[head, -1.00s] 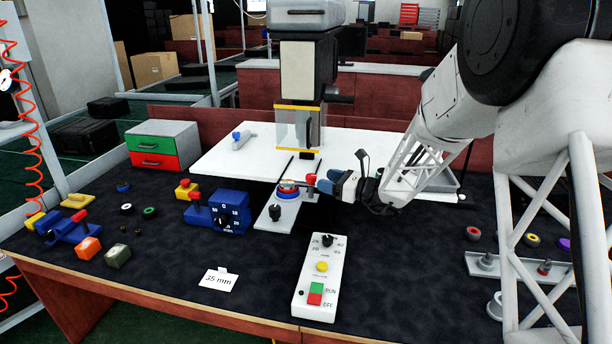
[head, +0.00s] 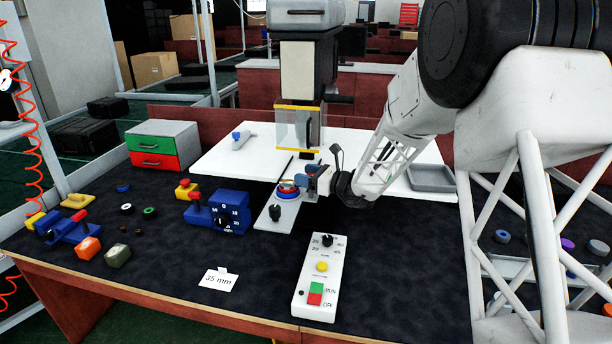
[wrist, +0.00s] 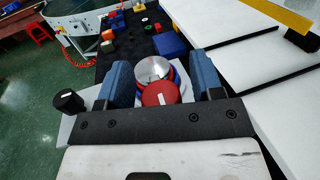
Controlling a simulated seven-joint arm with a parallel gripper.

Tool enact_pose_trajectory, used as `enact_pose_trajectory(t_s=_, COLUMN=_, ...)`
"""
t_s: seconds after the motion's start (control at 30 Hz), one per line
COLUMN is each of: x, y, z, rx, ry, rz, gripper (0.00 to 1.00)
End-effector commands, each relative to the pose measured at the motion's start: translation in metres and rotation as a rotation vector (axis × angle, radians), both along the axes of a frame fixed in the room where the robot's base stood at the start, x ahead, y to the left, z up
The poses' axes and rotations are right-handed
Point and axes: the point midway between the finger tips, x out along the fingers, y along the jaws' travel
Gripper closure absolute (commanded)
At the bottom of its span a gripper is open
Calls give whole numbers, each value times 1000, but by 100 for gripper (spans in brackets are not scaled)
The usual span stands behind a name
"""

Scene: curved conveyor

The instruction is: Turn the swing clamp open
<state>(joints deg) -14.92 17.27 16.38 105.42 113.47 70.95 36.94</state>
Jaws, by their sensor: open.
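The swing clamp's red knob (wrist: 160,94), with a white mark on top, sits between my fingers in the wrist view. My gripper (wrist: 160,68) is open, with one blue finger on each side of the knob; whether either touches it is unclear. A silver disc (wrist: 152,68) with a blue rim lies just beyond the knob. In the head view, my gripper (head: 318,180) is at the right side of the blue and red round fixture (head: 288,192) on the grey plate. My gripper mostly hides the clamp there.
A black knob (head: 275,211) stands on the plate's near end. The white control box (head: 320,280) is in front. A blue dial box (head: 230,212) stands at left. The machine head (head: 308,75) overhangs behind. A grey tray (head: 432,178) is at right.

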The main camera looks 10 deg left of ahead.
Motion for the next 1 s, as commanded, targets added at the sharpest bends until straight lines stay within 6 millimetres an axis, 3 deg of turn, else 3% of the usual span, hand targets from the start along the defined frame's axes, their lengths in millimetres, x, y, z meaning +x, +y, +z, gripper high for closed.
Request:
enact_pose_trajectory(t_s=0.33, x=1, y=2, z=0, rx=0, ry=0, rz=-1, gripper=41)
enact_pose_trajectory(t_s=0.6, x=1, y=2, z=0, rx=0, ry=0, rz=-1, gripper=82)
enact_pose_trajectory(t_s=0.67, x=1, y=2, z=0, rx=0, ry=0, rz=-1, gripper=89)
enact_pose_trajectory(t_s=1.0, x=1, y=2, z=0, rx=0, ry=0, rz=36, gripper=89)
